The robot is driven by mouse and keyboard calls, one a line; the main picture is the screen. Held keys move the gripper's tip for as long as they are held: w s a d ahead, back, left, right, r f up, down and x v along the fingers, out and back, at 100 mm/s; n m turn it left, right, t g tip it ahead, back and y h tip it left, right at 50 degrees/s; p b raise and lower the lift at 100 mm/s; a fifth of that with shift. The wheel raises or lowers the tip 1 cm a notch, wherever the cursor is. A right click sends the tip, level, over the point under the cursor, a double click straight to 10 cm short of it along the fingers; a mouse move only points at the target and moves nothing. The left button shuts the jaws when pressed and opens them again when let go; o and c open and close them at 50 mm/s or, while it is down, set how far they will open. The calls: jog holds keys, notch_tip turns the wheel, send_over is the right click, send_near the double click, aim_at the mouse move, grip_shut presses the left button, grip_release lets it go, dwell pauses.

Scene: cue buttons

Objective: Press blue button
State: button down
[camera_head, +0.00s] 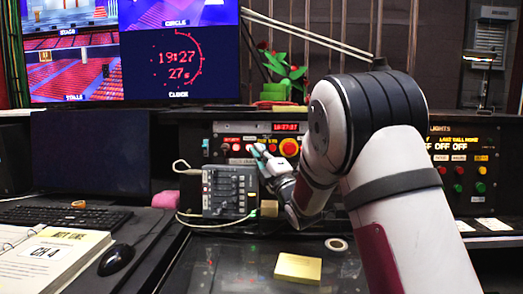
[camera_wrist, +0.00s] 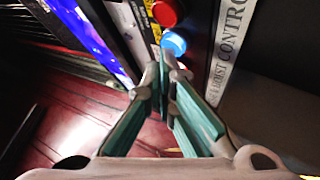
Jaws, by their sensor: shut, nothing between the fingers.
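The blue button (camera_wrist: 174,42) is a round domed cap on the panel in the wrist view, just below a red button (camera_wrist: 167,12). My gripper (camera_wrist: 164,62) is shut and empty, with its teal finger pads together. Its tips lie just below the blue button in that picture, close to its lower left edge. I cannot tell whether they touch it. In the head view my gripper (camera_head: 258,152) reaches the control panel (camera_head: 219,128) below the red clock display. There the fingers and wrist cover part of the button row, and I cannot make out the blue button clearly.
A large red stop button (camera_head: 289,147) is right of the fingertips. A grey switch box (camera_head: 212,205) with cables stands below the panel. A yellow block (camera_head: 298,268) and a tape roll (camera_head: 336,244) lie on the desk. A keyboard and mouse (camera_head: 116,259) are at left.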

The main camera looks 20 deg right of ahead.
jog(key=shift+w+d, duration=0.1)
jog(key=shift+w, duration=0.05)
dwell(0.6)
jog(key=shift+s+a+r+b, duration=0.1)
jog(key=shift+s+a+b, duration=0.15)
jog(key=shift+s+b, duration=0.45)
jog(key=shift+s, duration=0.2)
jog(key=shift+s+a+r+b, duration=0.15)
jog(key=shift+s+a, duration=0.1)
jog(key=shift+s, duration=0.5)
jog(key=shift+s+a+r+b, duration=0.1)
jog(key=shift+s+a, duration=0.2)
jog(key=shift+s, duration=0.45)
jog(key=shift+s+a+r+b, duration=0.15)
jog(key=shift+s+a, duration=0.1)
jog(key=shift+s, duration=0.5)
